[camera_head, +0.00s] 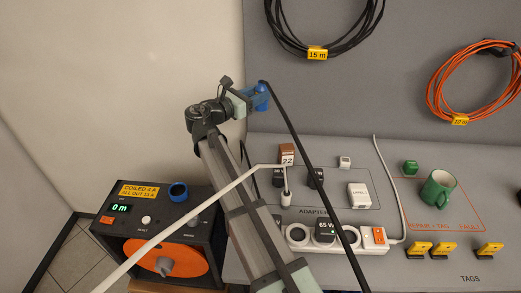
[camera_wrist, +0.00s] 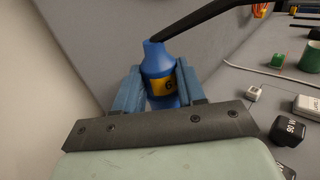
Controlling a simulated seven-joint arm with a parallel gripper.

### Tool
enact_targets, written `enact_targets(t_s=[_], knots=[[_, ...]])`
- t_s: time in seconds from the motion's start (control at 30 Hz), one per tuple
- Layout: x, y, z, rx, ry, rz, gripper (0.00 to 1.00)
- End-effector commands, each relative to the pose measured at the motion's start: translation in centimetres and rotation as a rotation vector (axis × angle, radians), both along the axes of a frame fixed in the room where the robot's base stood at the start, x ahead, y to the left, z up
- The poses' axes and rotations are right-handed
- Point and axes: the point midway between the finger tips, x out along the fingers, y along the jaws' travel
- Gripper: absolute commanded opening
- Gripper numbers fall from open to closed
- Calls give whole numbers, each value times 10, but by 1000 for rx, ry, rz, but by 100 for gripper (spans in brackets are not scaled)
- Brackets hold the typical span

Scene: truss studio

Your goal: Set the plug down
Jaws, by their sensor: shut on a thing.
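The blue plug (camera_head: 262,97) is in my gripper (camera_head: 252,98), raised above the left part of the grey table. In the wrist view the plug (camera_wrist: 159,58) stands between the two blue fingers, which close on it from both sides. It carries a yellow label with a dark mark, and a thick black cable leaves its narrow end. In the head view this cable (camera_head: 300,150) runs down to the right, in front of the table. My arm hides part of the table beneath.
The table holds a power strip (camera_head: 297,233), several adapters, a white adapter (camera_head: 359,196), a green mug (camera_head: 438,190) and yellow-black tags. Coiled cables hang on the back panel.

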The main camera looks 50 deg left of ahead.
Motion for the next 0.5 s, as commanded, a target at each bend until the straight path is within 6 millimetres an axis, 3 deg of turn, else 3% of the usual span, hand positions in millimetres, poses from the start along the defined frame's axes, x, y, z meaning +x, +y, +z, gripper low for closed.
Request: enact_targets(t_s=[0.17, 0.5], knots=[[0, 0, -18, -3, 0, 1, 4], [0, 0, -89, -4, 0, 2, 4]])
